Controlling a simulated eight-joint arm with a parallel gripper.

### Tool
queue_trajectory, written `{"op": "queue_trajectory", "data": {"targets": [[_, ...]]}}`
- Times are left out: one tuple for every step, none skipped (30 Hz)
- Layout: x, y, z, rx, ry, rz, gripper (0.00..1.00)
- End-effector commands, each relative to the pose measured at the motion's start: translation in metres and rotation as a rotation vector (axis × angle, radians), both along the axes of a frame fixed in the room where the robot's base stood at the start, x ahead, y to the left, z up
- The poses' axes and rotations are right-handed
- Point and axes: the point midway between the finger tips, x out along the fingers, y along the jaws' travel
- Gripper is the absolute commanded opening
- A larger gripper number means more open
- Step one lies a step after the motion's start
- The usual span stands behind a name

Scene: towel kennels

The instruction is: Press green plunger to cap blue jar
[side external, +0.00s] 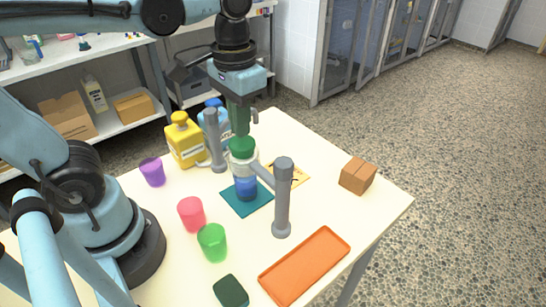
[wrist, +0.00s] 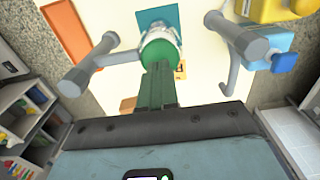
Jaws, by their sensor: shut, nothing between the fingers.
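The green plunger (side external: 241,147) sits in a pale ring held between two grey posts, a near one (side external: 283,200) and a far one (side external: 213,140). The blue jar (side external: 246,187) stands upright below it on a teal mat (side external: 262,205). My gripper (side external: 240,130) is shut and empty, pointing down, with its tips right at the top of the plunger. In the wrist view the gripper (wrist: 158,75) overlaps the green plunger top (wrist: 178,72); whether they touch is hard to tell. The jar is hidden in the wrist view, where part of the teal mat (wrist: 158,20) shows.
Yellow (side external: 185,140) and blue (side external: 218,118) bottles stand behind the far post. Purple (side external: 152,172), pink (side external: 191,214) and green (side external: 212,242) cups are left of the mat. An orange tray (side external: 305,265), a dark green block (side external: 230,291) and a brown box (side external: 358,176) lie nearer the edges.

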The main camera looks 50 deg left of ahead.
Motion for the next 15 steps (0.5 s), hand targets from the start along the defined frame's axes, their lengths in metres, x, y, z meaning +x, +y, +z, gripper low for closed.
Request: {"op": "queue_trajectory", "data": {"targets": [[0.000,0.000,-0.001,0.000,0.000,0.000,0.00],[0.000,0.000,-0.002,0.000,0.000,0.000,0.00],[0.000,0.000,-0.003,0.000,0.000,0.000,0.00],[0.000,0.000,-0.004,0.000,0.000,0.000,0.00],[0.000,0.000,-0.005,0.000,0.000,0.000,0.00],[0.000,0.000,-0.006,0.000,0.000,0.000,0.00],[0.000,0.000,-0.007,0.000,0.000,0.000,0.00],[0.000,0.000,-0.008,0.000,0.000,0.000,0.00],[0.000,0.000,-0.010,0.000,0.000,0.000,0.00],[0.000,0.000,-0.011,0.000,0.000,0.000,0.00],[0.000,0.000,-0.011,0.000,0.000,0.000,0.00],[0.000,0.000,-0.013,0.000,0.000,0.000,0.00],[0.000,0.000,-0.014,0.000,0.000,0.000,0.00],[0.000,0.000,-0.015,0.000,0.000,0.000,0.00],[0.000,0.000,-0.016,0.000,0.000,0.000,0.00]]}}
